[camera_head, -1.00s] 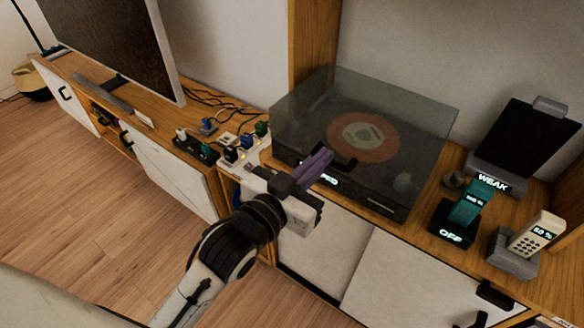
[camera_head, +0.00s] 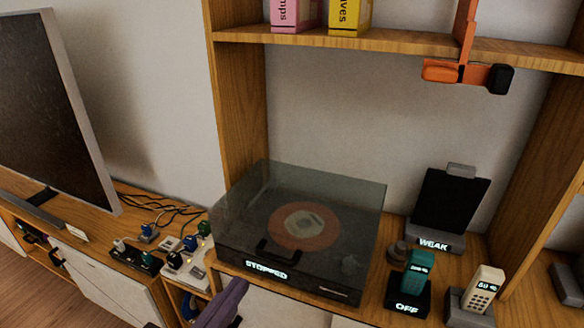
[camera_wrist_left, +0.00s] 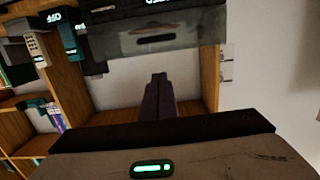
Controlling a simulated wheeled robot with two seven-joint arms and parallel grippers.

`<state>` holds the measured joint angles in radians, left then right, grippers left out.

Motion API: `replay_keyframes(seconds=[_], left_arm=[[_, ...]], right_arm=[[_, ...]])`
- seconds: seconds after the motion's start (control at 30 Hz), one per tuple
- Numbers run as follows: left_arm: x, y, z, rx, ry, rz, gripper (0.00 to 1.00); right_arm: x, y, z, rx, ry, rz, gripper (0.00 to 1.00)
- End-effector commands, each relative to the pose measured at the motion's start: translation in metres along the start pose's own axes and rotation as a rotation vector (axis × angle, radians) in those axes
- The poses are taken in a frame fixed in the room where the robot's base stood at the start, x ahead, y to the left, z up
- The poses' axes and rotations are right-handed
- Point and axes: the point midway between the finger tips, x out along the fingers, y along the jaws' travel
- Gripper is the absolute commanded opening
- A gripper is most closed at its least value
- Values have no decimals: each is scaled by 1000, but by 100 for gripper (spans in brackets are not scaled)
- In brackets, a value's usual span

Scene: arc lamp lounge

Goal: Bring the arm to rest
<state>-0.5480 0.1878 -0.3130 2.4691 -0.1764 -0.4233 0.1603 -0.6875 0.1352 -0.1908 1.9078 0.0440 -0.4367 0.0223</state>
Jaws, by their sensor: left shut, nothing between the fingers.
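My left gripper (camera_head: 222,305) shows at the bottom edge of the head view, with its purple fingers in front of the cabinet below the turntable. Most of its arm is outside this view. In the left wrist view the fingers (camera_wrist_left: 158,96) are shut together with nothing between them. They are apart from the furniture as far as I can tell. My right gripper is in neither view.
A turntable (camera_head: 320,285) under a clear lid reads STOPPED. Several plugs sit on a power strip (camera_head: 196,272) to its left. A teal handset (camera_head: 417,272) and a cream phone (camera_head: 484,290) stand on the right. Orange headphones (camera_head: 440,72) hang above.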

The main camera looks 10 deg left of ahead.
Motion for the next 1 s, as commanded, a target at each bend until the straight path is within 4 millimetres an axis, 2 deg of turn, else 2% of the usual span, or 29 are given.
replay_keyframes(seconds=[0.07,0.17,0.27,0.3,0.4,0.53,0.6,0.7,1.0], left_arm=[[2,-1,18,-3,-36,-2,0],[3,-4,64,-13,-131,-8,0],[-4,-7,133,-29,-269,-17,0],[-10,-9,162,-37,-328,-22,0],[-30,-11,227,-60,-463,-31,0],[-59,-13,291,-86,-599,-43,0],[-72,-13,314,-97,-648,-47,0],[-83,-13,331,-104,-688,-50,0],[-86,-13,335,-107,-696,-51,0]], right_arm=[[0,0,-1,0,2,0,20],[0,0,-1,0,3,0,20],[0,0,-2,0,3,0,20],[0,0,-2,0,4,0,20],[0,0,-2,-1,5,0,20],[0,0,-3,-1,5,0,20],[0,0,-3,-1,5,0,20],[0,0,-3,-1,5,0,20],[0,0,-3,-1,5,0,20]])
